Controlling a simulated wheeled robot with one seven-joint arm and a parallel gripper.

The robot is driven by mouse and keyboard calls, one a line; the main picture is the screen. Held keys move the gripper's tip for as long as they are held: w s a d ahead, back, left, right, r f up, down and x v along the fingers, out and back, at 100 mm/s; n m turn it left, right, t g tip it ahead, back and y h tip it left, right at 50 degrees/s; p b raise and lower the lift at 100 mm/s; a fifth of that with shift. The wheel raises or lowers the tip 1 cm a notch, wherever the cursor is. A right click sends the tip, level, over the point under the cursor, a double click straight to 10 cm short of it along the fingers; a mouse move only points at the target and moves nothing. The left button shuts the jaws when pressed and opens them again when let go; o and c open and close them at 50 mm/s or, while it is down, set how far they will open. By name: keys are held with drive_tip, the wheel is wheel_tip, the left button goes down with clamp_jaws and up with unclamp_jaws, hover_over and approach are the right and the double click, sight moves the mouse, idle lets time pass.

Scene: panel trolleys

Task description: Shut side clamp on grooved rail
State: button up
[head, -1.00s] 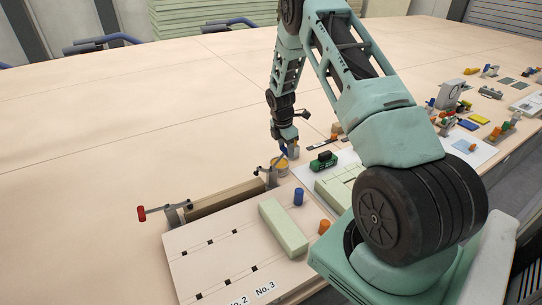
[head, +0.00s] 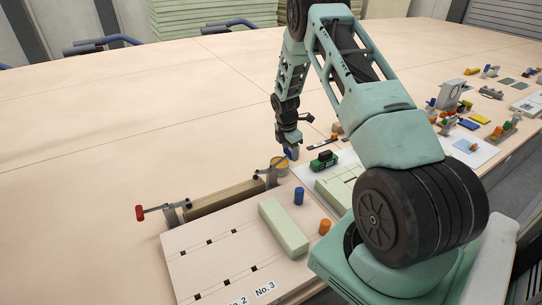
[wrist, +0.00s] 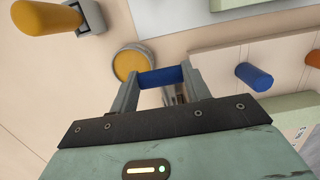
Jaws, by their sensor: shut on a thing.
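A long brown rail (head: 225,198) lies along the back edge of the slotted board. A side clamp (head: 271,175) stands at its right end, with its lever slanting up to the right to a blue handle (head: 288,155). My gripper (head: 291,158) is at this handle. In the wrist view my gripper (wrist: 162,82) is shut on the blue handle (wrist: 162,77), which lies crosswise between the fingers. Another clamp (head: 172,213) at the rail's left end has a red handle (head: 140,213) pointing out left. The rail's groove is too small to tell.
A yellow round pot (head: 280,170) stands close beside the right clamp and under my gripper. The slotted board (head: 210,270) carries a pale green block (head: 284,228), a blue peg (head: 299,196) and an orange peg (head: 324,227). The table behind the rail is clear.

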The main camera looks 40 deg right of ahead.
drive_tip(key=shift+d+f, duration=0.2)
drive_tip(key=shift+f, duration=0.2)
drive_tip(key=shift+s+f+b, duration=0.1)
drive_tip(key=shift+f+b, duration=0.2)
drive_tip(key=shift+f, duration=0.05)
drive_tip(key=o, duration=0.9)
drive_tip(key=shift+r, duration=0.2)
drive_tip(key=shift+a+r+p, duration=0.15)
drive_tip(key=shift+r+p, duration=0.6)
drive_tip(key=shift+r, duration=0.2)
drive_tip(key=shift+a+r+p, duration=0.1)
drive_tip(key=shift+r+p, duration=0.65)
drive_tip(key=shift+r, duration=0.2)
drive_tip(key=shift+r, duration=0.1)
